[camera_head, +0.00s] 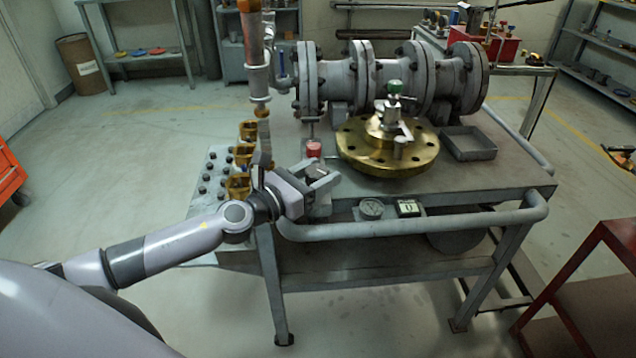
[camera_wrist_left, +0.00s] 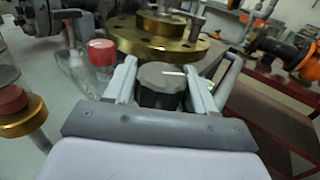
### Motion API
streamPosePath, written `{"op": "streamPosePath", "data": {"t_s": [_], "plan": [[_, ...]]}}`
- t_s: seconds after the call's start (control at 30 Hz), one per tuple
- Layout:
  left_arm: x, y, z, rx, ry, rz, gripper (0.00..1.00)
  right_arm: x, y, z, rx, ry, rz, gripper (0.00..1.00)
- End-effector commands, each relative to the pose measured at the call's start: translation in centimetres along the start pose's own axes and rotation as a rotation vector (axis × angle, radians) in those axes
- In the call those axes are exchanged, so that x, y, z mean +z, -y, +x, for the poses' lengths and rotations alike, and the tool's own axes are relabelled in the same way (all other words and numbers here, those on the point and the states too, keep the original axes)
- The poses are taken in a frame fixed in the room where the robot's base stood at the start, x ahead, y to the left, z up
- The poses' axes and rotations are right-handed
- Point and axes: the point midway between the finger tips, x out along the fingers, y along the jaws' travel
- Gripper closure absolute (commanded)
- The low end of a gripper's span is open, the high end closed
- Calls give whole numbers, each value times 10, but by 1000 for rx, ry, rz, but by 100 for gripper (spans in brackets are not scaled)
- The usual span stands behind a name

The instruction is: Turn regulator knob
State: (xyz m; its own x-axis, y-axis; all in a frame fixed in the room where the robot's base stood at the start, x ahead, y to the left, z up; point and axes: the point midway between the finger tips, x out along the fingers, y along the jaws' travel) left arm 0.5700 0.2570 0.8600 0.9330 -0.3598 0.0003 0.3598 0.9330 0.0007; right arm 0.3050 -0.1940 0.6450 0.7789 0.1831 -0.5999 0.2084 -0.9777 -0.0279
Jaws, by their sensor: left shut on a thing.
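The regulator knob (camera_wrist_left: 162,84) is a dark grey faceted cap in the left wrist view. My left gripper (camera_wrist_left: 165,85) has one finger on each side of it and is shut on it. In the head view my left gripper (camera_head: 322,180) is at the front edge of the metal table, and its fingers mostly hide the knob. A red cap (camera_head: 314,149) stands just behind the gripper; it also shows in the left wrist view (camera_wrist_left: 102,52), left of the fingers. My right gripper is in neither view.
A brass flange (camera_head: 362,158) with a valve lies behind the gripper on the table (camera_head: 480,190). A grey flanged pipe (camera_head: 385,80) runs along the back. A vertical pipe (camera_head: 257,65) and brass fittings (camera_head: 240,185) stand left. A gauge (camera_head: 371,208) and display (camera_head: 409,207) sit right.

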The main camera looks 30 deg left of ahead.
Motion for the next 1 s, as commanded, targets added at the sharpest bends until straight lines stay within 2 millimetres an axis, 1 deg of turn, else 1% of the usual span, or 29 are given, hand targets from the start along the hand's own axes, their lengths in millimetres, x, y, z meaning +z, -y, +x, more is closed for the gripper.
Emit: {"op": "streamPosePath", "data": {"t_s": [0.03,0.53,0.57,0.6,0.87,1.0], "plan": [[-3,0,0,-10,-2,1,75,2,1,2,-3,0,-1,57],[-1,0,0,-26,-3,-2,75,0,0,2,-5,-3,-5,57],[-1,0,0,-26,-3,-2,35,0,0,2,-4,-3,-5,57],[-1,0,0,-26,-3,-2,24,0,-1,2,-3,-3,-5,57],[0,0,0,-24,-1,-1,24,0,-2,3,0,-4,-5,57],[-1,0,-5,-23,-2,-1,24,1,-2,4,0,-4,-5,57]]}}
